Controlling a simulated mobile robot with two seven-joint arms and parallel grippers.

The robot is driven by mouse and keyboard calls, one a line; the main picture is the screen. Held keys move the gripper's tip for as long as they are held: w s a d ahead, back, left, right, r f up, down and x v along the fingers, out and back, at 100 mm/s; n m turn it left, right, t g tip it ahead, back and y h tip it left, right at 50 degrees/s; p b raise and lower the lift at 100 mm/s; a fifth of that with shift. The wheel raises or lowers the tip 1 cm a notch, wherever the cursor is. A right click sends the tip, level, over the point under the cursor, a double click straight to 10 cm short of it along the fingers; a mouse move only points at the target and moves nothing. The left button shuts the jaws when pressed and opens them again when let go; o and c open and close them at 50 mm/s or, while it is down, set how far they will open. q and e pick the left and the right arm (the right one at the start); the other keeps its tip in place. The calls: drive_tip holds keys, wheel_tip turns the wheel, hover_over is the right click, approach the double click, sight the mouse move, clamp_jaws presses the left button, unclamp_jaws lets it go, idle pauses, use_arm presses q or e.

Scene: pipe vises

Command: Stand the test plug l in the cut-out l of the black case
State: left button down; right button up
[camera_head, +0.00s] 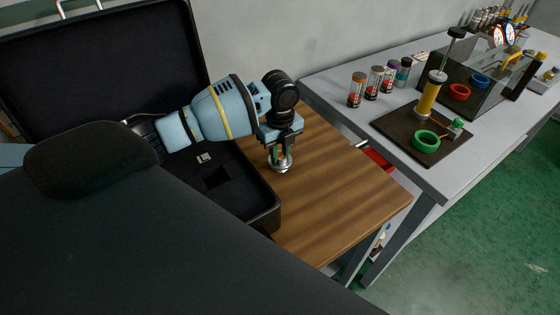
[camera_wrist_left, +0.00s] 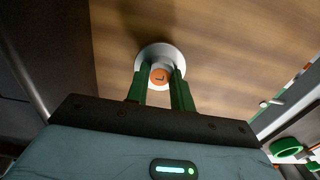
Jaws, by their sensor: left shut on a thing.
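The test plug l (camera_head: 281,163) is a silvery, flanged piece, and in the left wrist view (camera_wrist_left: 159,52) it shows a round pale flange and an orange top with a letter L. My left gripper (camera_head: 279,149) is shut on it, green fingers (camera_wrist_left: 161,86) on both sides. The plug is over the wooden table, just right of the black case (camera_head: 262,214); I cannot tell whether it touches the wood. The case stands open. A dark square cut-out (camera_head: 216,178) shows in its insert beside a small pale label; my arm hides other parts. My right gripper is not in view.
The wooden table (camera_head: 345,205) is clear right of the case. A grey bench (camera_head: 325,85) beyond it carries several small cans, a dark mat (camera_head: 395,127) with a yellow cylinder and a green ring (camera_head: 426,141), and a clear-sided bin. The case's raised lid (camera_head: 100,60) stands at the back left.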

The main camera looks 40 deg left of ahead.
sight(280, 155)
use_arm(q)
wheel_tip(280, 155, up, 10)
idle(0.6)
drive_tip(key=shift+r, duration=0.2)
